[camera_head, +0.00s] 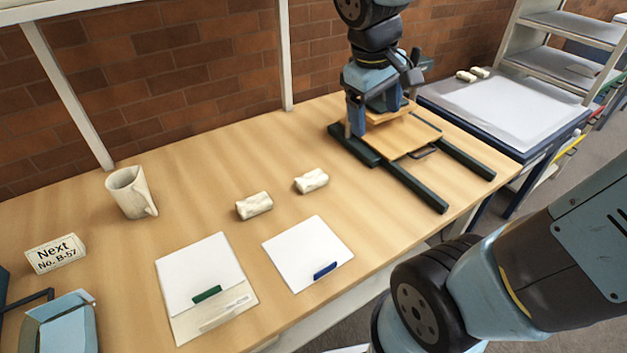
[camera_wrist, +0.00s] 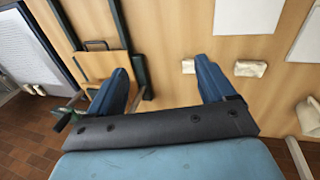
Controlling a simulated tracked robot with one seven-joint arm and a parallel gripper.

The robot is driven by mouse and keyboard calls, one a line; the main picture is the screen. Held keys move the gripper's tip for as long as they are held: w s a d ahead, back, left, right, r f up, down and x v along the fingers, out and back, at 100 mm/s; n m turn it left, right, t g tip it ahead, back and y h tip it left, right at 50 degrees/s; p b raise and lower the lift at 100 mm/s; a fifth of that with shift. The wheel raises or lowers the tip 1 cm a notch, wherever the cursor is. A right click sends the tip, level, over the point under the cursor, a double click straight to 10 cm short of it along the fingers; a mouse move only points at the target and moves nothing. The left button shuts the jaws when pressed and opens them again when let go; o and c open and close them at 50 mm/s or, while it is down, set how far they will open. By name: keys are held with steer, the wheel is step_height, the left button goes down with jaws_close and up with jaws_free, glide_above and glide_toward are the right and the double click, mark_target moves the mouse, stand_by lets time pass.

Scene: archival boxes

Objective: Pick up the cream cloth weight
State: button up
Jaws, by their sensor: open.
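Two cream cloth weights lie on the wooden table, one nearer the mug (camera_head: 254,205) and one closer to my gripper (camera_head: 311,181). Both show in the wrist view, the mug-side one clear (camera_wrist: 250,68) and the other beside my right fingertip (camera_wrist: 188,66). Two similar cream pieces (camera_head: 473,74) lie on the far pale surface at the right. My gripper (camera_head: 380,108) is open, pointing down over the dark-railed wooden frame. In the wrist view its two blue fingers (camera_wrist: 160,66) are spread, with nothing held between them.
The dark-railed frame with a wooden board (camera_head: 408,137) stands below and beside my gripper. Two white sheets, with a green clip (camera_head: 207,294) and a blue clip (camera_head: 325,270), lie in front. A mug (camera_head: 131,192), a sign (camera_head: 56,253) and a blue tray (camera_head: 65,325) are at left. A brick wall is behind.

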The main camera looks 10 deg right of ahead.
steer(key=w+a+f+n+g+h, duration=0.1)
steer(key=w+a+f+n+h, duration=0.5)
steer(key=w+a+f+n, duration=0.4)
steer(key=n+t+h, duration=0.4)
steer(key=n+t, duration=0.1)
steer(key=n, duration=0.2)
glide_toward(311, 176)
steer(key=v, duration=0.2)
steer(key=shift+s+a+r, duration=0.15)
steer(key=shift+s+a, duration=0.1)
steer(key=shift+s, duration=0.1)
steer(key=shift+w+d+f, duration=0.2)
steer(key=shift+d+f, duration=0.1)
steer(key=x, duration=1.2)
steer(key=shift+w+d+f, duration=0.1)
steer(key=shift+w+d, duration=0.1)
steer(key=shift+d, duration=0.15)
steer(key=c, duration=1.4)
